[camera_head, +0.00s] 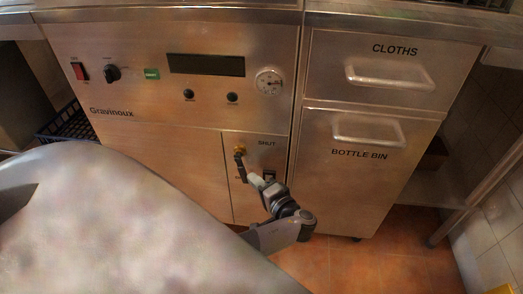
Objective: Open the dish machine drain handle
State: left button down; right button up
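The dish machine (170,120) is a steel cabinet marked Gravinoux. Its drain handle (240,165) is a dark lever that hangs down from a brass valve (239,150) on a narrow lower panel. The label SHUT (267,143) is right of the valve. My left gripper (253,180) is in front of this panel, its pale tip at or very near the lower end of the handle. I cannot tell whether it touches the handle or how far its fingers are apart. My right gripper is not in view.
The CLOTHS drawer (380,65) and BOTTLE BIN front (360,175) stand to the right, with protruding handles. A dark crate (68,124) is at the left. My large grey arm link covers the lower left. Tiled floor (370,265) shows at the lower right.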

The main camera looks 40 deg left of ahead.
pick_arm(q)
jog(key=shift+s+a+f+m+y+b, duration=0.35)
jog(key=shift+a+f+b, duration=0.1)
jog(key=shift+a+b, duration=0.15)
jog(key=shift+s+a+f, duration=0.1)
jog(key=shift+s+a, duration=0.05)
dwell(0.3)
jog(key=v, duration=0.7)
jog(key=shift+d+p, duration=0.25)
jog(key=shift+p, duration=0.1)
